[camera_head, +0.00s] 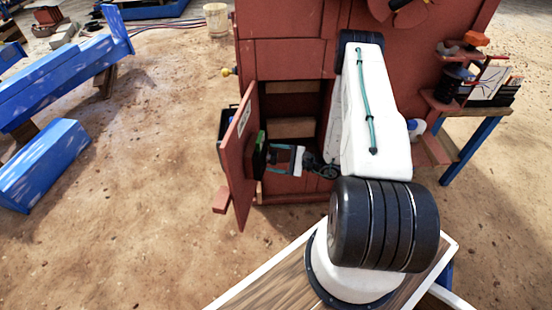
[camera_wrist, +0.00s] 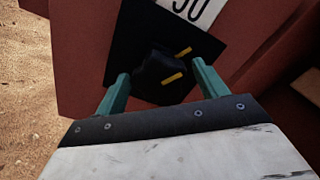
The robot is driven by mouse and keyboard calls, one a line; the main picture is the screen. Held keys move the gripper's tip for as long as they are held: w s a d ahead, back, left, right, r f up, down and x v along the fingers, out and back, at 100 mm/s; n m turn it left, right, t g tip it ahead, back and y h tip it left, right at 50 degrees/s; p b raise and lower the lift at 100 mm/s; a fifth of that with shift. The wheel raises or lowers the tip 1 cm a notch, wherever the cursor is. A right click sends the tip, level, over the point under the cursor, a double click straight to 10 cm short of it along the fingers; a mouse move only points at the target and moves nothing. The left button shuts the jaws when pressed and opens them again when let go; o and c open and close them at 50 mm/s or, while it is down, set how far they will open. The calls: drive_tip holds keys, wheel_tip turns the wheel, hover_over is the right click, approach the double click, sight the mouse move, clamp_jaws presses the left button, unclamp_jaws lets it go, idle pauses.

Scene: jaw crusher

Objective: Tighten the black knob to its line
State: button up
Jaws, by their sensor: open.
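The black knob (camera_wrist: 158,76) sits on a black plate (camera_wrist: 128,48) on the red door, ahead of my gripper in the wrist view. A yellow mark on the knob and a yellow line (camera_wrist: 183,51) on the plate show; the two are apart and not lined up. My gripper (camera_wrist: 160,84) is open, with a green finger on each side of the knob. I cannot tell whether either finger touches it. In the head view my gripper (camera_head: 268,158) reaches left to the inner face of the open red door (camera_head: 238,165); the knob is hard to make out there.
The red crusher housing (camera_head: 285,60) has an open compartment (camera_head: 290,105) behind my arm. A small table (camera_head: 470,105) with several items stands at right. Blue beams (camera_head: 65,75) lie at left. Open dirt floor lies left of the door.

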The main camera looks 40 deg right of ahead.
drive_tip(key=shift+c, duration=0.3)
drive_tip(key=c, duration=0.9)
drive_tip(key=shift+m, duration=0.4)
drive_tip(key=m, duration=0.3)
drive_tip(key=shift+m, duration=0.4)
drive_tip(key=m, duration=0.4)
drive_tip(key=shift+a+m, duration=0.1)
drive_tip(key=shift+m, duration=0.2)
drive_tip(key=m, duration=0.4)
drive_tip(key=shift+s, duration=0.1)
drive_tip(key=shift+m, duration=2)
